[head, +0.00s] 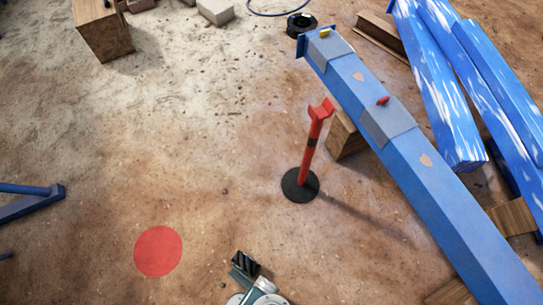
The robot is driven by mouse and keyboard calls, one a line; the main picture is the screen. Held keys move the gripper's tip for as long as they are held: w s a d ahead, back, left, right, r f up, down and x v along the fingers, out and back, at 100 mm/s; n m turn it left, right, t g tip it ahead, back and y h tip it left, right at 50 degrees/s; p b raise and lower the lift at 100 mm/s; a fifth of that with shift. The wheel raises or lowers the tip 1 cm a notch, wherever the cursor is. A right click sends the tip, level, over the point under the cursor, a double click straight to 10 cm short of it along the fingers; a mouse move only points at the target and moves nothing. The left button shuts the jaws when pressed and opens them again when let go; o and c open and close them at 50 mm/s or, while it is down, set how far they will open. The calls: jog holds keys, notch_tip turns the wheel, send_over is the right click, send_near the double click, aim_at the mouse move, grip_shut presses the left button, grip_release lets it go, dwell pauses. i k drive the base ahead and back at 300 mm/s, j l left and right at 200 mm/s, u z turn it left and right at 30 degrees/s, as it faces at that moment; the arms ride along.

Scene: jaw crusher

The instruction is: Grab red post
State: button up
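The red post (310,148) stands upright on a round black base on the dirt floor, right of the picture's middle. Its top is a forked red head, and a dark band circles the shaft below it. My gripper (244,264) shows at the bottom edge, nearer to me than the post and to its left, clear of it. Only its dark end and part of the pale, teal-marked arm show. I cannot tell whether its fingers are apart. A flat red disc (158,251) lies on the ground at the lower left.
A long blue beam (435,190) runs diagonally right of the post, propped on wooden blocks (345,136). More blue beams (440,85) lie at the upper right. A blue frame (30,203) is at the left edge. Ground between gripper and post looks clear.

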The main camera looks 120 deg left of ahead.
aim_at(300, 185)
jog(key=k+l+u, duration=0.1)
jog(key=u, duration=3.05)
jog(key=j+u, duration=0.2)
jog(key=u, duration=0.15)
jog(key=i+j+z, duration=0.2)
jog(key=i+j, duration=0.3)
jog(key=i, duration=0.2)
jog(key=i+j+z, duration=0.15)
jog(key=i+j, duration=0.45)
jog(key=i, duration=0.1)
